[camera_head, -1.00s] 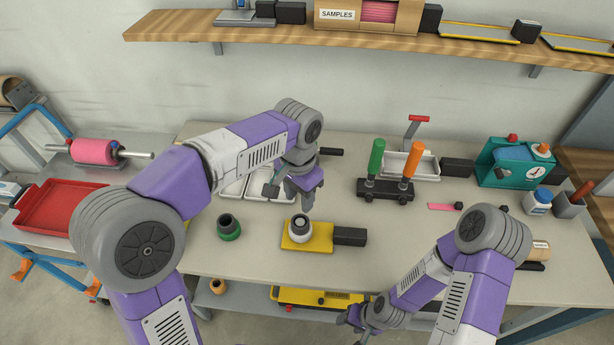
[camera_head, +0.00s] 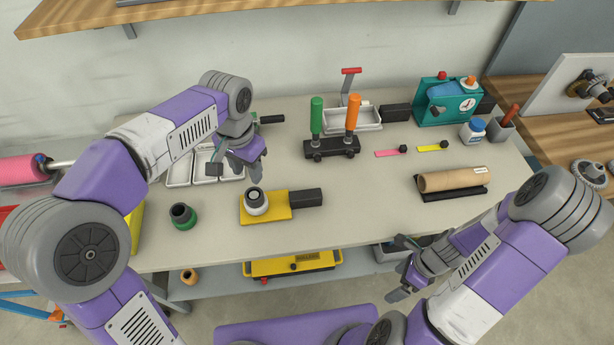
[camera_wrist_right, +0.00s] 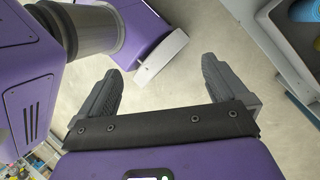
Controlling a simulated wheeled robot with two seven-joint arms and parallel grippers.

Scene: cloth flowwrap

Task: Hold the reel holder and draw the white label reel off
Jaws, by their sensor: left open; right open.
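The white label reel (camera_head: 256,203) is a short white ring with a dark centre. It sits on the yellow plate of the reel holder (camera_head: 277,211), which has a black block handle (camera_head: 306,198) on its right side. My left gripper (camera_head: 238,174) is open above and just behind the reel, apart from it. My right gripper (camera_head: 403,268) is open and empty off the table's front edge, right of the holder.
A green and black cup (camera_head: 183,216) stands left of the holder. A black stand with green and orange handles (camera_head: 332,147) is at the back. A brown roll (camera_head: 455,179) lies at right. The table between holder and roll is clear.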

